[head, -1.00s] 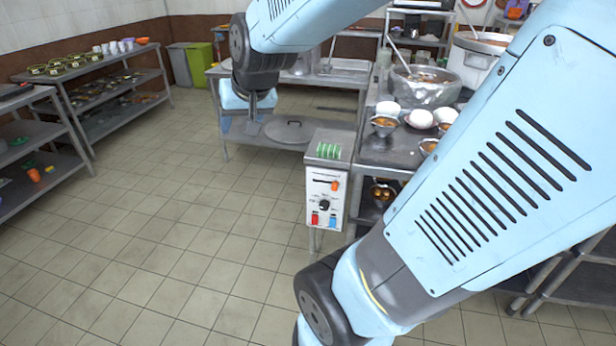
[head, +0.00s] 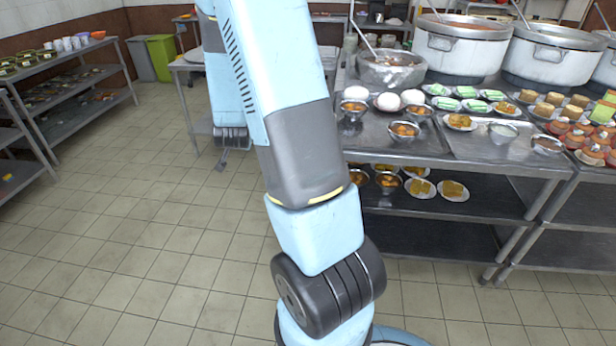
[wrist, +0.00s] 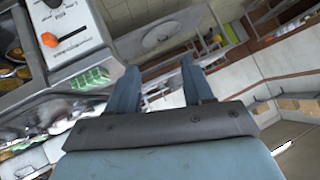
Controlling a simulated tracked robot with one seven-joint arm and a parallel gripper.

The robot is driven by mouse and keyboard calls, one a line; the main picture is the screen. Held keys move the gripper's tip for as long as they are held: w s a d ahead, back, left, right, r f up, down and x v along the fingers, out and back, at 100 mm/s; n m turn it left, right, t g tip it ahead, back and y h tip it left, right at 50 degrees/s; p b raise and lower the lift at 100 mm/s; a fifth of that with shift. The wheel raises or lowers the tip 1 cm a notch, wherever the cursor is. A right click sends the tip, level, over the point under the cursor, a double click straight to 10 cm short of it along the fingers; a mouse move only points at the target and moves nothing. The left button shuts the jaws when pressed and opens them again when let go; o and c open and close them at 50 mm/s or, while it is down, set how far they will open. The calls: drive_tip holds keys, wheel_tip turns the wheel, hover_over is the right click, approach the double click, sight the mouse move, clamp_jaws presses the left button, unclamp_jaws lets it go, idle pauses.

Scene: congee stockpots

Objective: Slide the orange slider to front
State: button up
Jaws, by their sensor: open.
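In the wrist view the orange slider (wrist: 49,40) sits at one end of a dark slot on the white front panel of a control box (wrist: 85,28). The slot runs from it toward the upper right of the picture. My gripper (wrist: 158,80) is open, with nothing between its two blue-grey fingers. It is to the right of the panel and slider in the wrist view, apart from the slider. In the head view the box and slider do not show; my arm covers the middle of that view.
In the head view a steel table (head: 400,140) with bowls and large pots (head: 462,50) stands right of my arm. Tiled floor (head: 130,220) is clear on the left.

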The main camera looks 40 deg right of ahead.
drive_tip(key=s+d+f+m+h, duration=0.25)
drive_tip(key=d+f+h, duration=0.25)
drive_tip(key=d+f, duration=0.7)
drive_tip(key=s+d+f+n+t+h, duration=0.2)
drive_tip(key=s+f+n+h, duration=0.15)
drive_tip(key=s+f, duration=0.8)
drive_tip(key=w+d+m, duration=0.1)
drive_tip(key=w+d, duration=0.8)
drive_tip(key=d, duration=0.1)
drive_tip(key=shift+d, duration=0.3)
drive_tip(key=shift+w+h, duration=0.1)
drive_tip(key=shift+h, duration=0.15)
drive_tip(key=shift+c, duration=0.2)
drive_tip(key=shift+f, duration=0.1)
clamp_jaws()
